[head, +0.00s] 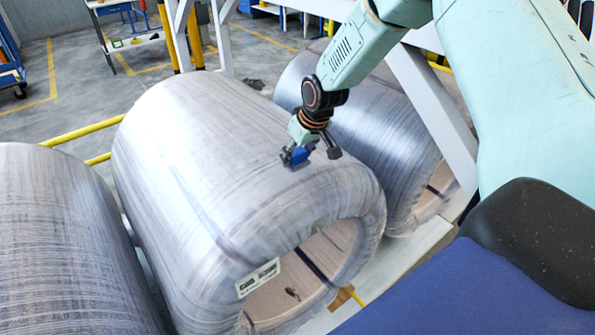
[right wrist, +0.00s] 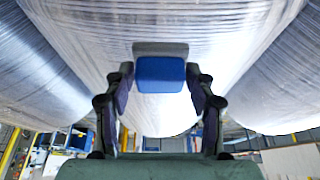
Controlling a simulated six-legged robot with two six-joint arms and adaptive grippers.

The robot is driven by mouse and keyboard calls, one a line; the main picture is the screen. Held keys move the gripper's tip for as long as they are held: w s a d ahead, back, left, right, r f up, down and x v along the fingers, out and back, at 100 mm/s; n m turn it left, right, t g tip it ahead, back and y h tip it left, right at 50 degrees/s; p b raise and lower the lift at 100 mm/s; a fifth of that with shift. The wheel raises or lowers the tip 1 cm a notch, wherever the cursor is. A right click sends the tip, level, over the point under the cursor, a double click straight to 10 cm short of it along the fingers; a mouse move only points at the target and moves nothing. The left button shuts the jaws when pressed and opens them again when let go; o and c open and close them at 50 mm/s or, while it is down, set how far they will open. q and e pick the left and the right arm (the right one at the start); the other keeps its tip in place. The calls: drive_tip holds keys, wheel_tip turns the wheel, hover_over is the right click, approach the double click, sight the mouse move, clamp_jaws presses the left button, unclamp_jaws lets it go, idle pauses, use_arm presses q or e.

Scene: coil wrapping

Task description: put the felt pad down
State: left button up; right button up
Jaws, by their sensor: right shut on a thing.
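The felt pad (head: 299,155) is a small block with a blue body and a grey face. My right gripper (head: 311,153) is shut on it, just at the upper right side of the middle wrapped coil (head: 205,150). In the right wrist view the blue body of the pad (right wrist: 161,75) sits between the two fingertips, and its grey face points toward the coil film (right wrist: 235,60). The pad is at or very close to the film; I cannot tell whether it touches. My left gripper is not in view.
Another wrapped coil (head: 65,240) lies at the left and one more (head: 355,115) behind at the right. A white label (head: 258,278) is on the middle coil's rim. White frame posts (head: 432,100) stand close to my right arm. Open floor (head: 95,90) lies beyond the yellow rail.

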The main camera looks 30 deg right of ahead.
sight(300, 164)
drive_tip(key=shift+f, duration=0.9)
wheel_tip(300, 164, down, 3)
drive_tip(key=shift+f+b, duration=0.1)
drive_tip(key=shift+b, duration=0.6)
drive_tip(key=shift+f, duration=0.15)
drive_tip(key=o, duration=0.7)
drive_tip(key=shift+a, duration=0.1)
drive_tip(key=o, duration=0.3)
